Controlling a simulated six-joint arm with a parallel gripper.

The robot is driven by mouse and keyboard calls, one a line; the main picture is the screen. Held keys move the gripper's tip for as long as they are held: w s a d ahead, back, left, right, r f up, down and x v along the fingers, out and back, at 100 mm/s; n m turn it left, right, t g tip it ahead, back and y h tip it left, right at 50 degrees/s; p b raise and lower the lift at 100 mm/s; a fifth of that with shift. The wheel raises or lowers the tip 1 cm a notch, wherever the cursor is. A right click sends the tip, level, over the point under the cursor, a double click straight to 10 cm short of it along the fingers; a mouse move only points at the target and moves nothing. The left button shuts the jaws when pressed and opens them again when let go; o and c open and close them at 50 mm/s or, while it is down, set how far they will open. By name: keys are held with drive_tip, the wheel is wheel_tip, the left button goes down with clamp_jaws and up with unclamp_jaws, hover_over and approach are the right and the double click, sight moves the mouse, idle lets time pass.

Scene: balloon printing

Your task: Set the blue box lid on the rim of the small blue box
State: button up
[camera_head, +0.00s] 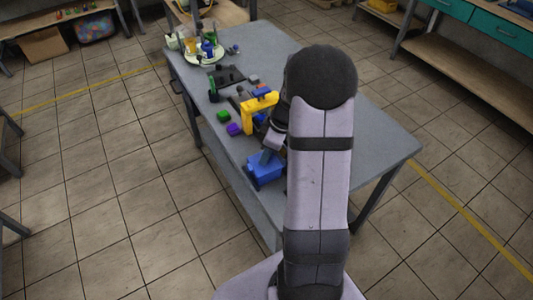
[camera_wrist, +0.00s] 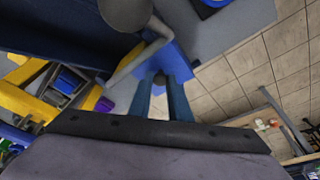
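The blue box lid (camera_wrist: 180,62) shows as a bright blue panel at my fingertips in the wrist view, with a small dark spot like a knob between the fingers. My gripper (camera_wrist: 160,84) appears shut on it. In the head view a blue shape (camera_head: 265,168) is under my gripper (camera_head: 268,155) near the table's left edge; lid and box cannot be told apart there. A blue rim with a dark inside, likely the small blue box (camera_wrist: 207,8), is cut off at the top of the wrist view, apart from the lid.
A yellow frame (camera_head: 247,115) stands just behind my gripper, beside a purple block (camera_head: 234,129) and a green block (camera_head: 223,116). A plate (camera_head: 190,56) with small items is at the far end of the grey table (camera_head: 375,148). My arm hides part of the tabletop.

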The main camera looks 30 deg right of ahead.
drive_tip(key=o, duration=0.5)
drive_tip(key=shift+b+v, duration=0.85)
drive_tip(key=shift+v, duration=2.8)
drive_tip(key=s+a+f+m, duration=0.1)
drive_tip(key=s+a+m, duration=0.1)
drive_tip(key=s+a, duration=0.3)
drive_tip(key=s+a+f+m+g+h, duration=0.1)
drive_tip(key=s+a+m, duration=0.2)
drive_tip(key=s+a, duration=0.2)
drive_tip(key=s+a+f+m+g+h, duration=0.1)
drive_tip(key=s+a+f+m, duration=0.1)
drive_tip(key=s+a, duration=0.4)
drive_tip(key=shift+a+m, duration=0.4)
drive_tip(key=shift+m, duration=0.3)
